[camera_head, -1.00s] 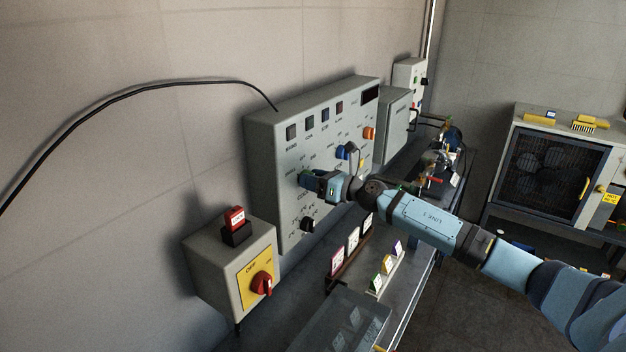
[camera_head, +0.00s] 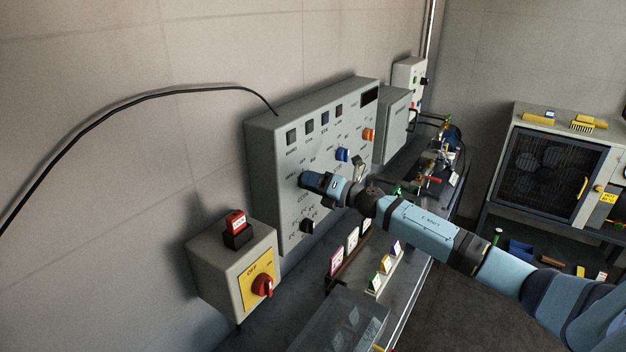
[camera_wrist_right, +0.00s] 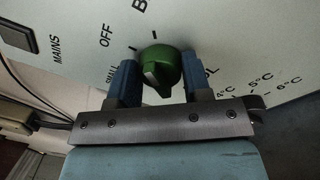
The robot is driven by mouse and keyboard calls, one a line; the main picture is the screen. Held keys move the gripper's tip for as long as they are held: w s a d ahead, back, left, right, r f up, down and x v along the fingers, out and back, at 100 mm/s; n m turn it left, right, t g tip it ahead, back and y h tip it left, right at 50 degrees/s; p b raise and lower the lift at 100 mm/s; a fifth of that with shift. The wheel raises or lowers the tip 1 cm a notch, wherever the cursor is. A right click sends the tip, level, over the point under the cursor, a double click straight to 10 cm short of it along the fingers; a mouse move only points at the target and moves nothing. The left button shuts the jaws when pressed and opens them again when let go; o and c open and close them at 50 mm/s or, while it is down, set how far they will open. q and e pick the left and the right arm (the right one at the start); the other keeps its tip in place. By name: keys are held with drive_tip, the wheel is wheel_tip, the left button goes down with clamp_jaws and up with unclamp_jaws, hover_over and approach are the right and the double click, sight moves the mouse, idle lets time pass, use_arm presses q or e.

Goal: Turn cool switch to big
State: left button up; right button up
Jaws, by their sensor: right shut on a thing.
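The green cool switch (camera_wrist_right: 162,68) is a round knob with a white pointer mark, on the control panel (camera_head: 281,165). In the right wrist view it sits between the two blue fingers of my right gripper (camera_wrist_right: 160,78), which is shut on it. Labels OFF, part of SMALL and a cut-off word starting with B show around it; the fingers cover some lettering. I cannot tell exactly which label the pointer meets. In the head view my right gripper (camera_head: 306,180) is at the panel front and hides the knob. My left gripper is not in view.
A blue knob (camera_head: 342,155) and an orange knob (camera_head: 368,134) are on the panel to the right, a black knob (camera_head: 307,226) below. A box with a red rotary switch (camera_head: 262,285) is at the lower left. Small coloured cards (camera_head: 386,264) stand on the bench below.

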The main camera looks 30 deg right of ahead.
drive_tip(key=shift+m+p, duration=0.4)
drive_tip(key=shift+m, duration=0.9)
drive_tip(key=o, duration=0.9)
drive_tip(key=shift+s+f, duration=0.1)
drive_tip(key=shift+b+v, duration=1.85)
drive_tip(key=shift+v, duration=5)
